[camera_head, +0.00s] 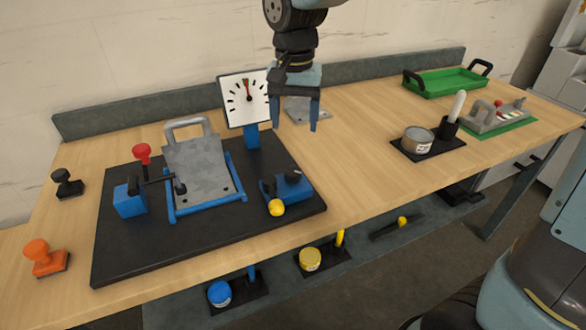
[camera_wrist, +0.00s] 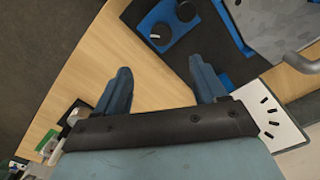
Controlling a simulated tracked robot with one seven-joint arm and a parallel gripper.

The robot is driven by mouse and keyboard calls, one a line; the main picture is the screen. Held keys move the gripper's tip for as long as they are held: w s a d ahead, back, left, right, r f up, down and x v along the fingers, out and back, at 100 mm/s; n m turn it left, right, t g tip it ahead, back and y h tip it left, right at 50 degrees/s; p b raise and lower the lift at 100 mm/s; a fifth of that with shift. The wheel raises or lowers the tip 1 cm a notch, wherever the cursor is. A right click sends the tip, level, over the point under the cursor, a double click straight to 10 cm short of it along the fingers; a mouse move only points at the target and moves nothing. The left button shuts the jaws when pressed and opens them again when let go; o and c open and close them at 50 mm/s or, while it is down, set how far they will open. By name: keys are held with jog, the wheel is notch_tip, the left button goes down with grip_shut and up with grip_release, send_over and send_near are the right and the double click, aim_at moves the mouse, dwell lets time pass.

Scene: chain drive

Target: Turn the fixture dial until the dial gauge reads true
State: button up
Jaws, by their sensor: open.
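The dial gauge (camera_head: 237,113) is a white square face with black ticks on a blue post at the back of the black fixture board (camera_head: 110,262). Its needle points nearly straight up near a coloured mark; the exact reading is too small to tell. Part of its face shows in the wrist view (camera_wrist: 288,130). A blue block with a black round knob, seemingly the fixture dial (camera_head: 292,177), sits at the board's right; it shows in the wrist view (camera_wrist: 160,34). My gripper (camera_head: 293,128) is open and empty, above the table right of the gauge, apart from the dial.
A grey plate (camera_head: 195,165) with a handle sits in a blue frame, beside a red-knobbed clamp (camera_head: 142,152). A yellow ball (camera_head: 277,208) is by the dial block. Stamps (camera_head: 45,257) stand left; a tin (camera_head: 417,141) and green tray (camera_head: 445,84) stand right. The table's middle is clear.

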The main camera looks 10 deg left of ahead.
aim_at(293, 170)
notch_tip(293, 170, down, 14)
jog(key=shift+a+r, duration=0.1)
jog(key=shift+a, duration=0.05)
dwell(0.5)
jog(key=c, duration=1.1)
jog(key=shift+o, duration=0.2)
